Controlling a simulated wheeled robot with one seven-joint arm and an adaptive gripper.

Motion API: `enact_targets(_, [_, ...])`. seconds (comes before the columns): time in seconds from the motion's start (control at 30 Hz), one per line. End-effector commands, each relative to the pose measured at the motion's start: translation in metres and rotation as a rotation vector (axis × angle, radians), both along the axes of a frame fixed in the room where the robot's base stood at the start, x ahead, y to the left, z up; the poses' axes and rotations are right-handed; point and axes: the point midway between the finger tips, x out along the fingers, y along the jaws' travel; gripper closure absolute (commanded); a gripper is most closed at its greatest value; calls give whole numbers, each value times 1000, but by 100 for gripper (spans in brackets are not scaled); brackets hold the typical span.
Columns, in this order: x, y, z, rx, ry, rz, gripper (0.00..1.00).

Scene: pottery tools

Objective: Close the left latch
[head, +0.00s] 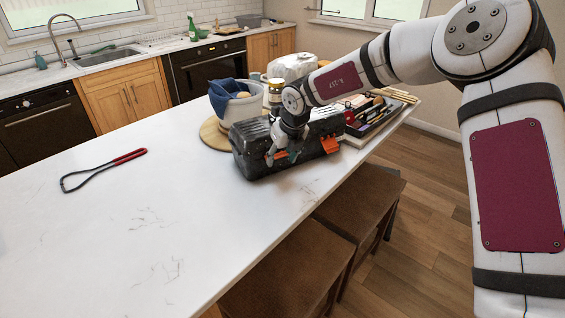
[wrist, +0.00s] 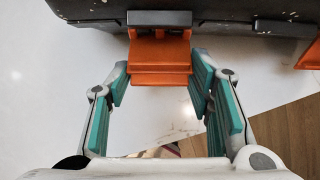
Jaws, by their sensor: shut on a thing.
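A dark toolbox (head: 250,150) sits on the white counter, its lid down. Its orange left latch (wrist: 160,57) juts out from the front edge toward my gripper in the wrist view, below a dark grey mount. My gripper (wrist: 160,72) has its teal fingers on either side of this latch, shut on its sides. In the head view my gripper (head: 279,156) is at the toolbox front and covers much of the left latch. The orange right latch (head: 330,144) is on the same front side, to the right. It shows partly in the wrist view (wrist: 308,55).
A pot with blue cloth (head: 238,97) on a round wooden board (head: 212,135) stands behind the toolbox. A tray of tools (head: 380,112) is to its right. A red-handled loop tool (head: 128,157) lies far left. The counter's front left is clear; stools (head: 285,268) stand below its edge.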

Motion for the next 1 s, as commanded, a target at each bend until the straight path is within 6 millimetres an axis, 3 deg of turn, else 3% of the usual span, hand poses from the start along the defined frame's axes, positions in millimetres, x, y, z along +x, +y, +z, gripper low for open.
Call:
enact_targets(0.5, [12,7,10,-190,291,1,80])
enact_targets(1.0, [14,8,16,-273,416,0,80])
